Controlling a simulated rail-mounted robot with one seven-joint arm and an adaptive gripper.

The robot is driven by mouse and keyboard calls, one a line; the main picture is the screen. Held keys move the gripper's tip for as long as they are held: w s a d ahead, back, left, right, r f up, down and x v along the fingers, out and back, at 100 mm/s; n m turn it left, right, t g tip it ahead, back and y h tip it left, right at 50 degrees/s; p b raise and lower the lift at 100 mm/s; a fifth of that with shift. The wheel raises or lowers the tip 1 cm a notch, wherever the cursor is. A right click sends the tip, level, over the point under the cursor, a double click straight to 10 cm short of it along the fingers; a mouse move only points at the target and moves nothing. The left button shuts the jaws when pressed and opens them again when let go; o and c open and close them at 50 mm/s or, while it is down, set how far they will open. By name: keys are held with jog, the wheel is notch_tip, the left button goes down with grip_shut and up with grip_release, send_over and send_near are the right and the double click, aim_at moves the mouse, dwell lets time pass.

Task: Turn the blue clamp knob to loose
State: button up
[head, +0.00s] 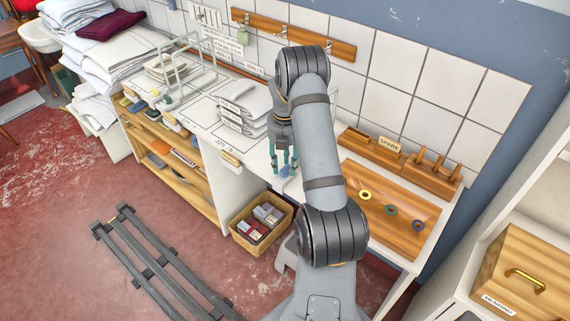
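My gripper (284,168) points down over the white worktop, left of my forearm. Its teal fingers stand apart. A small blue part (291,171) shows at the fingertips; it may be the blue clamp knob, but it is small and partly hidden by the fingers. I cannot tell whether the fingers touch it.
Folded linen (245,105) is stacked behind my gripper. A wicker basket (262,224) sits below the worktop.

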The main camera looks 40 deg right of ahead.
aim_at(285, 166)
notch_tip(285, 166, up, 12)
dwell(0.6)
notch_tip(285, 166, down, 12)
jog(key=shift+f, duration=0.1)
dwell(0.7)
jog(key=shift+r, duration=0.2)
